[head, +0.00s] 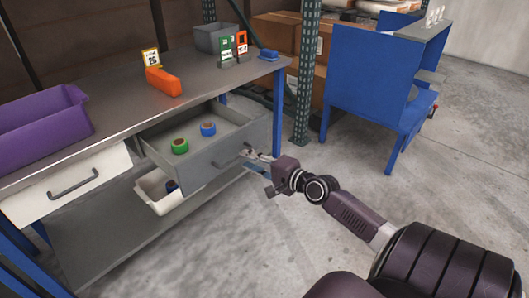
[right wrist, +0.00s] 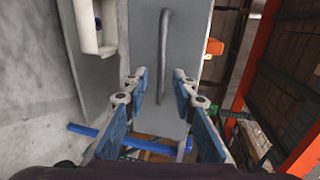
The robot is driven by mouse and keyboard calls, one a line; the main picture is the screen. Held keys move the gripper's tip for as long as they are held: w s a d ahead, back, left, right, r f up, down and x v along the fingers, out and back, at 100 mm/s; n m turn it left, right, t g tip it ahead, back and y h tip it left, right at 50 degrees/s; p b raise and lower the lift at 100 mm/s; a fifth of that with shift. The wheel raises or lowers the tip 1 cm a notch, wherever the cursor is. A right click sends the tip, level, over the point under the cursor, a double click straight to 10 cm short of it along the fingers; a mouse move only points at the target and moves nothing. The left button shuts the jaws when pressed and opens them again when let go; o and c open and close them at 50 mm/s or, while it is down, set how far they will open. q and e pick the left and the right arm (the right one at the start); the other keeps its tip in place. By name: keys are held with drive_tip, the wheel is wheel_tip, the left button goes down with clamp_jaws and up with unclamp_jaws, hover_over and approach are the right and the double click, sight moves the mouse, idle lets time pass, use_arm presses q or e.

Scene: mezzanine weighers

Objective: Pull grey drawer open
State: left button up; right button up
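The grey drawer (head: 226,150) stands pulled out from under the grey workbench, with its inside showing. A green roll (head: 180,146) and a blue roll (head: 208,129) lie in it. Its bar handle (head: 232,160) is on the front face; it also shows in the right wrist view (right wrist: 164,45). My right gripper (head: 258,162) is just in front of the drawer face, near one end of the handle. In the right wrist view its blue fingers (right wrist: 161,86) are spread, with the handle's lower end between the tips and no visible grip on it. My left gripper is out of view.
A closed white drawer (head: 70,181) is left of the grey one. A white bin (head: 160,199) sits on the lower shelf beneath. On the workbench (head: 120,108) are a purple crate (head: 40,130) and an orange object (head: 163,81). Open floor lies right of the bench.

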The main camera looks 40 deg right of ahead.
drive_tip(key=v, duration=0.7)
idle(0.6)
